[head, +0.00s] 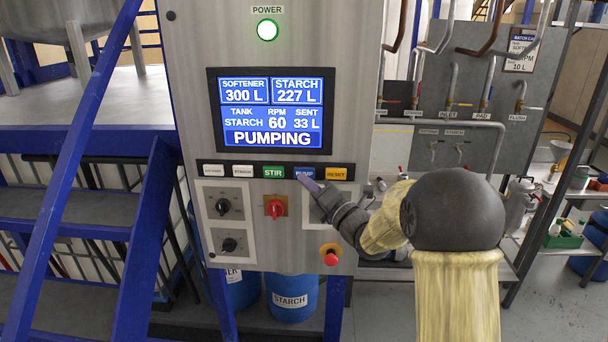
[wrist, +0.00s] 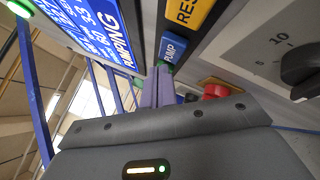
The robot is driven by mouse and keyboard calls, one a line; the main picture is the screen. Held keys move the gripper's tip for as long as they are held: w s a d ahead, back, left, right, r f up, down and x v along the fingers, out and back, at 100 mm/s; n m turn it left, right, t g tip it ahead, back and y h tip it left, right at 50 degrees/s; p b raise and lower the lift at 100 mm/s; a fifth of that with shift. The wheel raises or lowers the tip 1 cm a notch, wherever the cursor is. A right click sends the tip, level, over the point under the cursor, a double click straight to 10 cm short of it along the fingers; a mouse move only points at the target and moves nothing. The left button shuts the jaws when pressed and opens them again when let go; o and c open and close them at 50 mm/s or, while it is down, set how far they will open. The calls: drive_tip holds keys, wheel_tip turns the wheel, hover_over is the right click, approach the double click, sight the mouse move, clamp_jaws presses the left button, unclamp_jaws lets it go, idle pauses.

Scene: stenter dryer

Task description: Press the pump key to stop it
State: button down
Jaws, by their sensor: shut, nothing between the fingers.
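The blue PUMP key (head: 304,172) sits in the key row under the screen, between the green STIR key (head: 273,171) and the orange RESET key (head: 336,174). It also shows in the wrist view (wrist: 173,48). The screen (head: 270,112) reads PUMPING, tank STARCH, RPM 60, SENT 33 L. My gripper (head: 309,182) is shut and empty, its pale purple fingers pointing at the panel. In the wrist view the fingertips (wrist: 163,72) end at the edge of the PUMP key. I cannot tell whether they touch it. The gripper hides part of the panel below the key.
A red selector (head: 276,208), black knobs (head: 222,207) and a red mushroom button (head: 331,256) lie below the keys. The green POWER lamp (head: 267,30) is lit above the screen. Blue stairs (head: 70,207) stand left, and pipes with valves (head: 485,95) right.

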drive_tip(key=shift+w+b, duration=0.95)
drive_tip(key=shift+b, duration=0.1)
idle(0.9)
drive_tip(key=shift+s+b, duration=0.15)
drive_tip(key=shift+b, duration=0.2)
drive_tip(key=shift+s+b, duration=0.8)
drive_tip(key=s+b, duration=0.4)
drive_tip(key=s, duration=0.1)
drive_tip(key=shift+a, duration=0.1)
idle(0.6)
